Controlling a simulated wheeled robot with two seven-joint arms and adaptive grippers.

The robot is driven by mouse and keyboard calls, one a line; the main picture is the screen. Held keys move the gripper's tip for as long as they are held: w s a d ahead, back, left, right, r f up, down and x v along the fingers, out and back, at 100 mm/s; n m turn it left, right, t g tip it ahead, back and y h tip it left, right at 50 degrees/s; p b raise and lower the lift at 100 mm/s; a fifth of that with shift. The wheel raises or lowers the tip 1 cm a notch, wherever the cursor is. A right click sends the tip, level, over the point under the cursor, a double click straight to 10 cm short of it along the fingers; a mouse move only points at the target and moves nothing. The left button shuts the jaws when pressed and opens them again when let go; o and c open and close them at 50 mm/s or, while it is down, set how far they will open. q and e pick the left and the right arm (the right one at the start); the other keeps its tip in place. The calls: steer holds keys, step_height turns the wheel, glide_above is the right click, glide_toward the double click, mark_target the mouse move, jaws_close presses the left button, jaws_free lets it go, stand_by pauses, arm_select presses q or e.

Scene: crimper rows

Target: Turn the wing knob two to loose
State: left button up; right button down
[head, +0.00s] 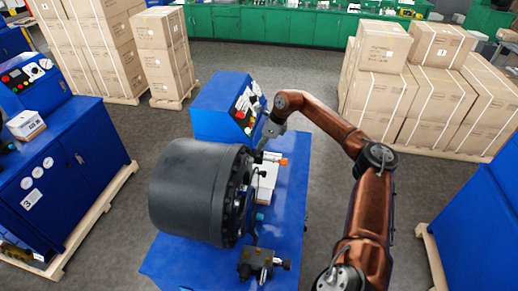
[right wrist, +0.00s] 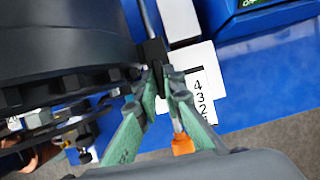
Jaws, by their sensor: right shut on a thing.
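My right gripper (head: 259,152) is beside the front face of the big black crimper head (head: 190,190), over the blue machine. In the right wrist view its green fingers (right wrist: 163,80) are closed on a small black part, which looks like the wing knob (right wrist: 152,52). The fingers cover much of the knob, so its turn angle is unclear. A white scale plate (right wrist: 200,92) with printed numbers, among them 4, 3 and 2, is just right of the fingers. I cannot read which number the knob belongs to. My left gripper is not in view.
An orange-tipped part (right wrist: 181,144) is close below the fingers. A blue control box (head: 225,108) stands behind the crimper head, and a dark metal block (head: 256,262) sits at the front. Carton stacks (head: 435,95) and another blue machine (head: 60,160) stand apart across grey floor.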

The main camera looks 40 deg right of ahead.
steer(key=shift+d+n, duration=0.1)
steer(key=shift+n, duration=0.3)
steer(key=c, duration=2)
jaws_free()
steer(key=shift+c, duration=0.2)
steer(key=v, duration=1.2)
steer(key=shift+w, duration=0.1)
